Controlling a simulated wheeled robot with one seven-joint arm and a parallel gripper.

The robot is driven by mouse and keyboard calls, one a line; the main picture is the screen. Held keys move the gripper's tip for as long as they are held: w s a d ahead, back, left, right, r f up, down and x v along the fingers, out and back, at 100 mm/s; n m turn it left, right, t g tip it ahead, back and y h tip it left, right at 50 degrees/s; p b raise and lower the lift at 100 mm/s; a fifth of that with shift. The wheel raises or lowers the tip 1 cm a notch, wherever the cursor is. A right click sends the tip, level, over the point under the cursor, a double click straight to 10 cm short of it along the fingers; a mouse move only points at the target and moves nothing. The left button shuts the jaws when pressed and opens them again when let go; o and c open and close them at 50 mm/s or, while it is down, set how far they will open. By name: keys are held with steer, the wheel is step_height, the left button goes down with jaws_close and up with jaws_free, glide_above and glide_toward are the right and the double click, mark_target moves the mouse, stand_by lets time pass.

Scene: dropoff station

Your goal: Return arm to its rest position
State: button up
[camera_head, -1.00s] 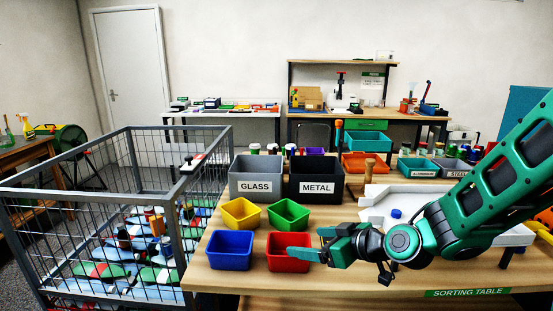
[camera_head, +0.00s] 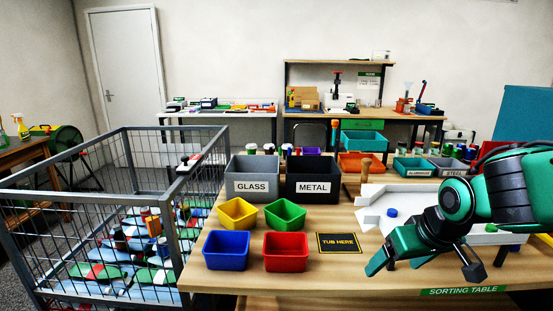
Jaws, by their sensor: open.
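My gripper (camera_head: 424,270) is at the right of the picture, over the front right part of the sorting table (camera_head: 350,272). Its two fingers are spread wide with nothing between them. The green and black arm comes in from the right edge and bends down at the wrist. The gripper is to the right of the TUB HERE mark (camera_head: 338,243) and in front of a white tray (camera_head: 376,222) holding a blue cap (camera_head: 392,212). The arm hides part of that tray.
Yellow (camera_head: 238,213), green (camera_head: 286,213), blue (camera_head: 226,250) and red (camera_head: 286,252) tubs stand on the table's left half. Behind them are the GLASS bin (camera_head: 252,188) and the METAL bin (camera_head: 313,188). A wire cage (camera_head: 60,235) of bottles and cans stands left of the table.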

steer(key=s+d+m+g, duration=0.2)
steer(key=s+d+m, duration=0.2)
steer(key=s+d, duration=0.3)
steer(key=s+d+m+g, duration=0.3)
steer(key=s+d, duration=0.4)
steer(key=s, duration=0.5)
steer(key=shift+s+d+f+m+h, duration=0.2)
steer(key=shift+f+m+h, duration=0.15)
steer(key=shift+m, duration=0.25)
